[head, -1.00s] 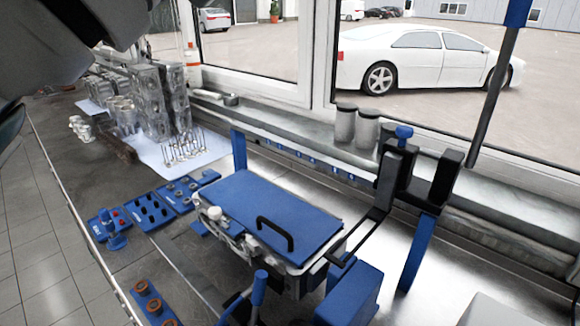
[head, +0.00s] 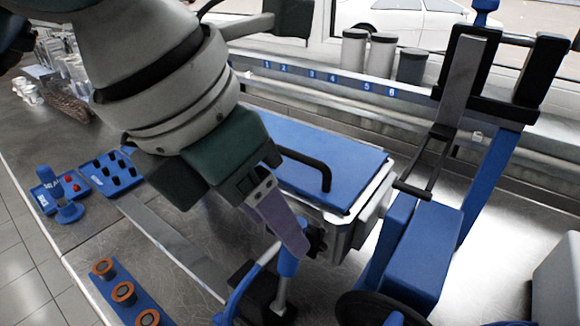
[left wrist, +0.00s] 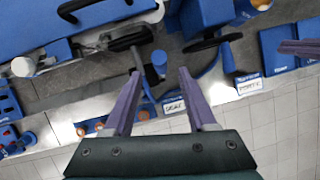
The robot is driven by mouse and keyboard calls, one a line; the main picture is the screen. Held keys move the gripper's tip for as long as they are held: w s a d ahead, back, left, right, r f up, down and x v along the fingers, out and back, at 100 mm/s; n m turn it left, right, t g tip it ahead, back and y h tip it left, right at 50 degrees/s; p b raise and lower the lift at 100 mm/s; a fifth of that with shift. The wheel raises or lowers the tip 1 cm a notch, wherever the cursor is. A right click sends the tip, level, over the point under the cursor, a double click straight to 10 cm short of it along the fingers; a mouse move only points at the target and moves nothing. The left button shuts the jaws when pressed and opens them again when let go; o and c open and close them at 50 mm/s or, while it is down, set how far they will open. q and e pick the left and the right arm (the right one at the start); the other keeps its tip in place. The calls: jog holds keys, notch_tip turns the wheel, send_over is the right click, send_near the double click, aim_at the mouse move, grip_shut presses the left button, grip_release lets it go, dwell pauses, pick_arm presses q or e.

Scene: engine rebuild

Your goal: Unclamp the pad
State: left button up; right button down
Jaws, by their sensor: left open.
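The blue pad (head: 335,165) with a black arched handle lies flat on the grey engine part, partly hidden by my left arm. A lever with a blue grip (head: 289,262) stands at the pad's front side; it also shows in the left wrist view (left wrist: 159,60). My left gripper (head: 292,240) points down with its fingers just above the blue grip. In the left wrist view it is open and empty, with the grip near its fingertips. Contact is not clear. A purple finger of what looks like my right gripper (left wrist: 300,47) shows at the right edge there.
A blue box (head: 430,250) and a black handwheel (head: 380,308) are right of the lever. A blue and black press frame (head: 490,110) stands behind. A blue strip with orange-brown rings (head: 123,292) lies front left.

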aim_at(288, 267)
pick_arm(q)
jog(key=x, duration=0.6)
jog(key=shift+f, duration=0.1)
jog(key=shift+c, duration=0.4)
grip_shut()
dwell(0.8)
